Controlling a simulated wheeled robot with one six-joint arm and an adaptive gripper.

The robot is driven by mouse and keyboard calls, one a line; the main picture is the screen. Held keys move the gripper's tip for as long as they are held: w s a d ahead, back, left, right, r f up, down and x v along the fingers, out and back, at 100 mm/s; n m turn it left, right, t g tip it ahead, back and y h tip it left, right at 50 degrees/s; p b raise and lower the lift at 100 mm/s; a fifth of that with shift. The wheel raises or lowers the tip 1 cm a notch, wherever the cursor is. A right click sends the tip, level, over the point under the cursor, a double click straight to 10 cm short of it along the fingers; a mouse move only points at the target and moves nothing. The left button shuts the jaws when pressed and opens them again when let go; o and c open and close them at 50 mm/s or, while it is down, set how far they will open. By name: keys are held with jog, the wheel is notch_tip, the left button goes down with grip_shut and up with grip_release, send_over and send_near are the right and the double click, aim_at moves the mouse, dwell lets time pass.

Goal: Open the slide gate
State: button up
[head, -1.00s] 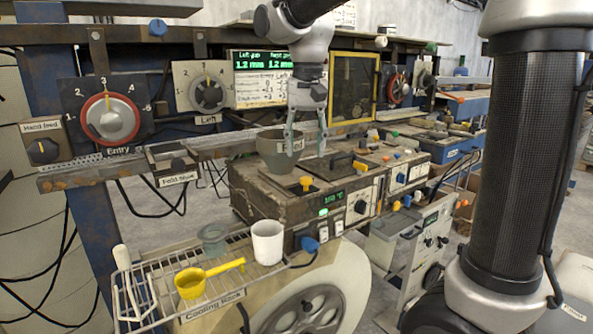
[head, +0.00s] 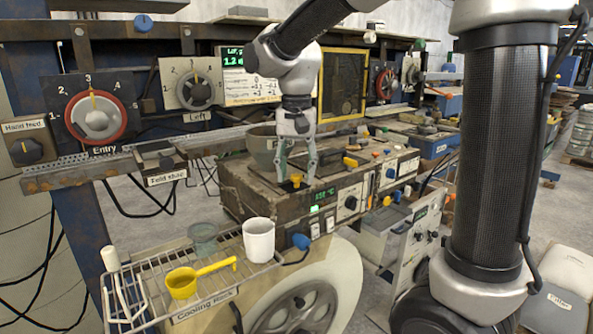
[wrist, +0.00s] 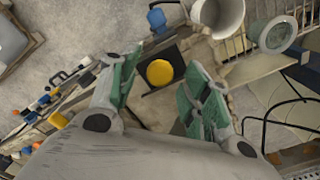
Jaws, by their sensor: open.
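The slide gate's handle looks to be the yellow knob (head: 296,180) on a dark plate at the near left of the brown machine top; no label on it is readable. In the wrist view the round yellow knob (wrist: 159,72) sits on a black square plate (wrist: 156,90). My gripper (head: 297,176) is open and points down over the knob. In the wrist view the green-padded fingers of my gripper (wrist: 160,80) stand apart on either side of the knob, and I see no contact. The exact height of the fingertips above the plate is unclear.
A grey-green pot (head: 262,139) stands just behind my gripper. Another yellow handle (head: 350,162) is to the right on the machine top.

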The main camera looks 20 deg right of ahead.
jog(key=shift+f, duration=0.25)
grip_shut()
jog(key=s, duration=0.2)
jog(key=s+d, duration=0.1)
jog(key=s, duration=0.1)
jog(key=shift+s+d, duration=0.2)
jog(key=shift+s, duration=0.1)
grip_release()
jog(key=shift+r, duration=0.15)
